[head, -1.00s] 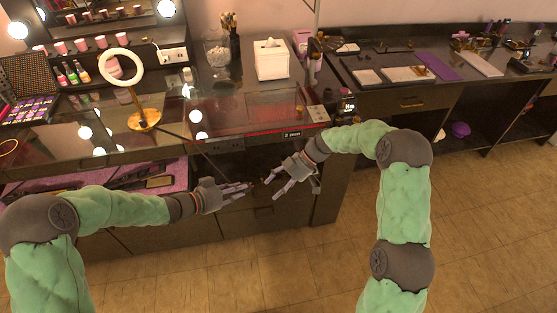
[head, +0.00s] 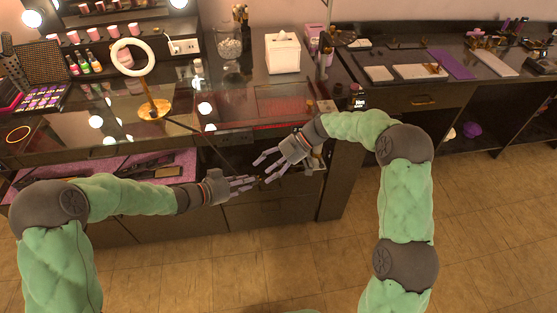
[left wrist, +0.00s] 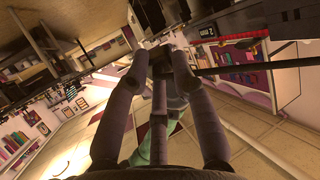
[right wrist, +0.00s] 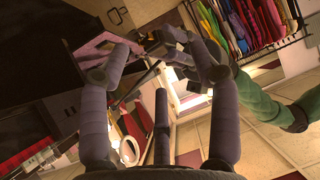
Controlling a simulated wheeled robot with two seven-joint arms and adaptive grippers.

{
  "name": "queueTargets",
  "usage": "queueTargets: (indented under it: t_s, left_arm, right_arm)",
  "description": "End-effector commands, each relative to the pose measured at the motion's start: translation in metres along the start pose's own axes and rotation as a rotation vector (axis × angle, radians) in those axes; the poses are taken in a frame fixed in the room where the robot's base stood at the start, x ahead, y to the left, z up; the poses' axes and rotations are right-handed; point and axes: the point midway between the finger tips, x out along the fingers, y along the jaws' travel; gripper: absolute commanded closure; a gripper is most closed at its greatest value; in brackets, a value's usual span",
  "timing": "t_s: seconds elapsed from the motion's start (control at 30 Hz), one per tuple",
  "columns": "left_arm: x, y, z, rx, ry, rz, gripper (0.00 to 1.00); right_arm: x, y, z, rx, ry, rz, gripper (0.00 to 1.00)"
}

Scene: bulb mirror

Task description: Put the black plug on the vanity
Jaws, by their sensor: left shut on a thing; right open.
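My left gripper (head: 248,184) is in front of the vanity's drawers, below its glossy dark top (head: 225,112). In the left wrist view its fingers (left wrist: 162,58) are shut on a small dark block, which looks like the black plug (left wrist: 162,66). The plug also shows in the right wrist view (right wrist: 158,42), close to the right fingers; the head view is too small to make it out. My right gripper (head: 262,170) is open, with its fingertips very near the left gripper's. I cannot tell whether they touch the plug.
On the vanity stand a ring light (head: 152,108), a white outlet block (head: 186,46), a glass jar (head: 229,50) and a tissue box (head: 283,52). An open drawer (head: 160,168) with tools lies left. A second counter (head: 440,85) is at right.

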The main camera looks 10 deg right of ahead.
Motion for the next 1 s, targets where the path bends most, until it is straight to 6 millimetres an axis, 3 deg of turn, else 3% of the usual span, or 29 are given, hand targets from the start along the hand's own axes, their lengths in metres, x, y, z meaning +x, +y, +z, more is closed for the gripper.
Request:
queueTargets:
  t_s: [0.1, 0.3, 0.7, 0.9, 1.0]
  left_arm:
    - [0.000, 0.000, 0.000, 0.000, 0.000, 0.000, 1.00]
    - [0.000, 0.000, 0.000, 0.000, 0.000, 0.000, 1.00]
    - [0.000, 0.000, 0.000, 0.000, 0.000, 0.000, 1.00]
    - [0.000, 0.000, 0.000, 0.000, 0.000, 0.000, 1.00]
    - [0.000, 0.000, 0.000, -0.001, -0.001, 0.000, 1.00]
  right_arm:
    - [0.019, -0.001, -0.001, 0.000, 0.001, -0.003, 0.38]
    - [0.037, 0.000, 0.000, 0.000, 0.000, -0.002, 0.38]
    - [0.042, 0.000, 0.000, 0.000, 0.000, 0.000, 0.38]
    - [0.042, 0.000, 0.000, 0.000, 0.001, -0.002, 0.89]
    - [0.043, -0.001, -0.001, 0.000, 0.002, -0.004, 0.91]
